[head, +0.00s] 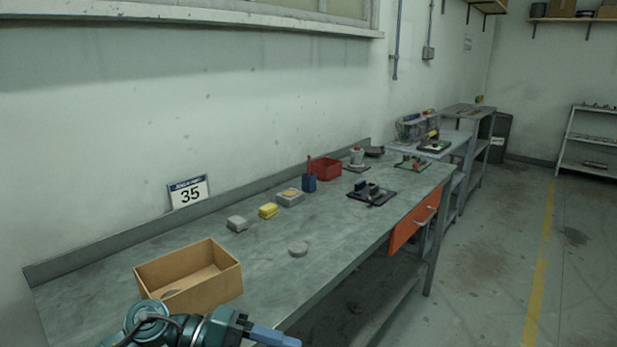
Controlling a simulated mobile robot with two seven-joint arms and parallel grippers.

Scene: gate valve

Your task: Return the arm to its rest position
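My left arm, teal and dark grey, comes in at the bottom edge left of centre, in front of the bench. Its gripper (274,336) points right, low beside the bench's front edge, and the bottom of the picture cuts part of it off. The fingers show as one blue-grey shape, so I cannot tell whether they are apart. I see nothing hanging from them. My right gripper is not in view. A dark fixture with a small device (372,193) stands farther along the bench; I cannot make out its details.
The long grey bench (330,262) runs along the wall. An open cardboard box (215,288) stands close to my arm. An orange drawer (412,228) fronts the bench. Floor at right is clear.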

